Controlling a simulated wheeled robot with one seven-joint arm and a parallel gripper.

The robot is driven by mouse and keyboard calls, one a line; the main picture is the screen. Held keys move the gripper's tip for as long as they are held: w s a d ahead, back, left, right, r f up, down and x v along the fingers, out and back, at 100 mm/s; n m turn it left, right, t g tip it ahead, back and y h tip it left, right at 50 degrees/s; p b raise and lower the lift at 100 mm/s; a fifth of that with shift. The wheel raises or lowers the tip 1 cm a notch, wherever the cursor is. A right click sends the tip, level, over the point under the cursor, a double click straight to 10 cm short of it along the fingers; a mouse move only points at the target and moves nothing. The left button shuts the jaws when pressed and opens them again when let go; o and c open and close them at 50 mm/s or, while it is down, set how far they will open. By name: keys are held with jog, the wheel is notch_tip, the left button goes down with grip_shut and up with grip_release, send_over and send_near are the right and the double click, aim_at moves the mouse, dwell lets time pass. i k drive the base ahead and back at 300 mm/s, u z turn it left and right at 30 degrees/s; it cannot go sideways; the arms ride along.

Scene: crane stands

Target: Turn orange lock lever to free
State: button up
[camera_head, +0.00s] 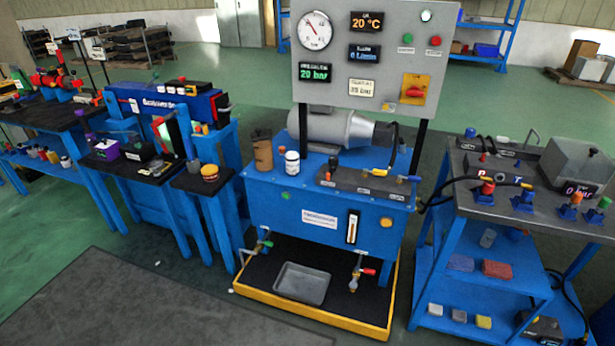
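I cannot tell for sure which part is the orange lock lever. On top of the blue hydraulic unit (335,222), a dark valve block (362,182) carries a small yellow lever (379,171) and a blue-handled lever (408,178) with a small orange part at its foot. On the right bench, several blue fixtures have coloured tops; one shows an orange-yellow tip (526,186). An orange-yellow switch plate (414,88) with a red knob is on the grey panel. These parts are too small to read their positions. My gripper is not in view.
The grey gauge panel (345,60) rises above the unit. A yellow-edged tray base (310,318) with a grey pan (302,283) is at floor level. The right bench (455,200) stands close by; blue benches are at left. Floor in front at left is clear, with a dark mat (130,305).

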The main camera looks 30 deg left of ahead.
aim_at(329, 175)
jog(key=u, duration=1.1)
jog(key=i, duration=1.7)
